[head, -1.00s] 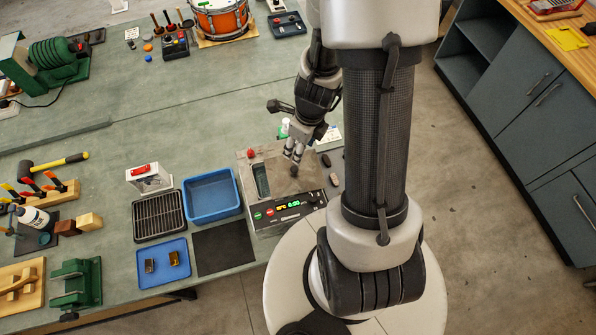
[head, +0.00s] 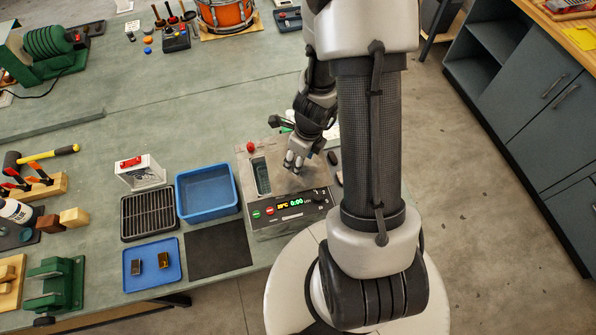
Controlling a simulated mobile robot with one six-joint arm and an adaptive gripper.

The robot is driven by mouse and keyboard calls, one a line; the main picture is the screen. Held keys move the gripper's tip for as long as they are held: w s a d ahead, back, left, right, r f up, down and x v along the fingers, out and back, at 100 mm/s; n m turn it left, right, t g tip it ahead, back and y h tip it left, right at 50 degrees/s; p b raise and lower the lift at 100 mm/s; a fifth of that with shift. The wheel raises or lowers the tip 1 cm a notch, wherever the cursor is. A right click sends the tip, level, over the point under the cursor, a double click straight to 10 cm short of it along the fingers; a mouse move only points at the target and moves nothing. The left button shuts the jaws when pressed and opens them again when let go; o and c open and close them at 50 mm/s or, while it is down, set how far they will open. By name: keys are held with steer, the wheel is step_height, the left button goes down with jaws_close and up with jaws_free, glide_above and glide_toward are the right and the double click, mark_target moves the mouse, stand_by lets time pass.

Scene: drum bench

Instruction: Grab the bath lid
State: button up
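The bath (head: 290,216) is a grey metal box with a lit display and buttons on its front, standing near the bench's front edge. Its lid (head: 289,184) is a flat grey plate covering most of the top. A dark gap at the left shows part of the basin (head: 262,177). My gripper (head: 293,163) points down over the lid, at its back middle part. Its fingers look close to the lid, but I cannot tell whether they touch it or its handle. The handle is hidden, and the fingers are too small to judge their opening.
A blue bin (head: 207,214) stands just left of the bath, beside a black rack (head: 147,231). A black mat (head: 219,264) and a blue tray (head: 128,285) with two small blocks lie in front. A red knob (head: 251,147) stands at the bath's back left.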

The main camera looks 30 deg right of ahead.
step_height(320, 180, down, 2)
steer(key=shift+w+b, duration=0.15)
steer(key=shift+b, duration=0.25)
steer(key=shift+r, duration=0.1)
steer(key=shift+c, duration=0.3)
jaws_close()
